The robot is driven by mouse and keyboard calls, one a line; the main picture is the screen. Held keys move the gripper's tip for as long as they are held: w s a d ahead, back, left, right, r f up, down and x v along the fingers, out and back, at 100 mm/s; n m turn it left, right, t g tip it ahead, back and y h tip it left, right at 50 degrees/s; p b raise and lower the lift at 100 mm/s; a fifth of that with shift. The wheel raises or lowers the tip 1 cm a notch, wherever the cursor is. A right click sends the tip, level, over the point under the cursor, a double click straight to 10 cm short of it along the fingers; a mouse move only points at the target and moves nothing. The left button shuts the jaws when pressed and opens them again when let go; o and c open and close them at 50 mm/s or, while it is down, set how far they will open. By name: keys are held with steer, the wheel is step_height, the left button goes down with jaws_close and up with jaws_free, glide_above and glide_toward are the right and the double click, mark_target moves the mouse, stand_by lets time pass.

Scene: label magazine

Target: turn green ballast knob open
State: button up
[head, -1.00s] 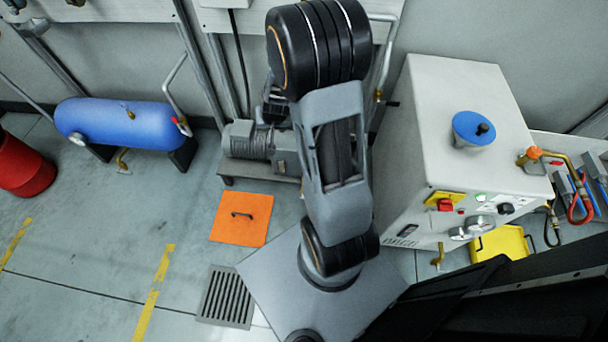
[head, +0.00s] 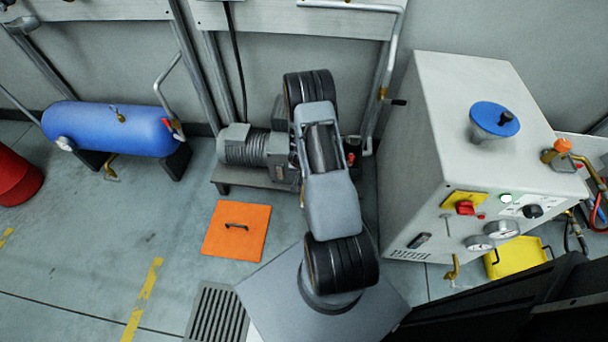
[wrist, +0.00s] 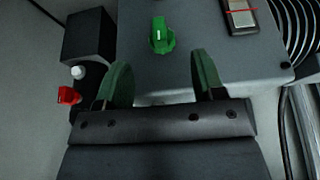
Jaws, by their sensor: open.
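The green knob (wrist: 162,36) shows in the wrist view, on a grey box face (wrist: 225,62) at the top middle. It has a pale pointer mark that runs roughly up and down in the picture. My gripper (wrist: 160,78) is open, with its two green fingers apart and nothing between them. The knob lies beyond the fingertips, between their lines and apart from them. In the head view my arm hides the knob and the gripper.
In the wrist view a red knob (wrist: 69,95) and a white button (wrist: 78,72) sit at the left, by a dark block (wrist: 90,36). A grey motor (head: 245,146) stands behind my arm. A white cabinet (head: 425,150) stands to the right.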

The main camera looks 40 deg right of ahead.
steer(key=shift+b+x, duration=0.75)
steer(key=shift+x, duration=2.4)
steer(key=shift+c, duration=0.4)
steer(key=c, duration=0.8)
